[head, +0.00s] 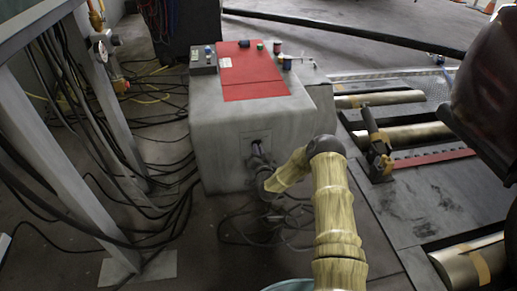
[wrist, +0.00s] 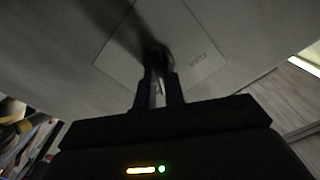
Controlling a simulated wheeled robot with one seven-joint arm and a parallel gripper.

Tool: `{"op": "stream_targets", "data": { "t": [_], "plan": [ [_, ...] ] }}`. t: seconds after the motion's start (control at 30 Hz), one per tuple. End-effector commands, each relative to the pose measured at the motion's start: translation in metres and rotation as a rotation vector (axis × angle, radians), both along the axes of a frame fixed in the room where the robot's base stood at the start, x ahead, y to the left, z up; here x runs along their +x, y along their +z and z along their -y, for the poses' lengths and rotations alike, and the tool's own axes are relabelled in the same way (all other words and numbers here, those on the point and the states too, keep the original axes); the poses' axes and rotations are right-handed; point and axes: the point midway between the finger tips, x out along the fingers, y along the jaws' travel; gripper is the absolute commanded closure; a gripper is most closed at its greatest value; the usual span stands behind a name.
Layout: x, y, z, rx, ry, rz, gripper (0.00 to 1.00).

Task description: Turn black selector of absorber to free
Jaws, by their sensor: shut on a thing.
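The absorber (head: 222,135) is a big grey box with a red panel on top, standing in the middle of the head view. Its black selector (head: 257,142) sits on a square plate on the front face, mostly hidden behind my gripper (head: 260,154). In the wrist view the dark selector (wrist: 157,55) shows at the fingertips, in front of the pale plate (wrist: 196,68). My gripper (wrist: 158,75) is shut on the selector, with a narrow gap between the fingers. The selector's exact angle is too dark to tell. A small label on the plate is unreadable.
A grey metal frame (head: 92,110) with many hanging black cables stands at the left. More cables lie on the floor by the absorber. Metal rollers (head: 405,134) and dark floor plates lie at the right. A large dark shape (head: 490,90) fills the right edge.

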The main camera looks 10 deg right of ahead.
Motion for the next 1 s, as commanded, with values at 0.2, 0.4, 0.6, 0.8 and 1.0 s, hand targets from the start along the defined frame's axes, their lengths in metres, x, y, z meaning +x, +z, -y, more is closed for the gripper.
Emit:
{"op": "stream_targets", "data": {
  "t": [0.2,0.4,0.6,0.8,1.0],
  "plan": [
    [-0.0004,0.0035,-0.0021,-0.191,0.003,-0.001,1.0],
    [-0.0005,0.0032,-0.0027,-0.381,0.004,-0.001,1.0],
    [-0.0006,0.0022,-0.0031,-0.571,0.003,-0.001,1.0],
    [-0.0007,0.0019,-0.004,-0.76,0.004,-0.001,1.0],
    [-0.0008,0.001,-0.0045,-0.951,0.003,0.0,1.0]
  ]
}}
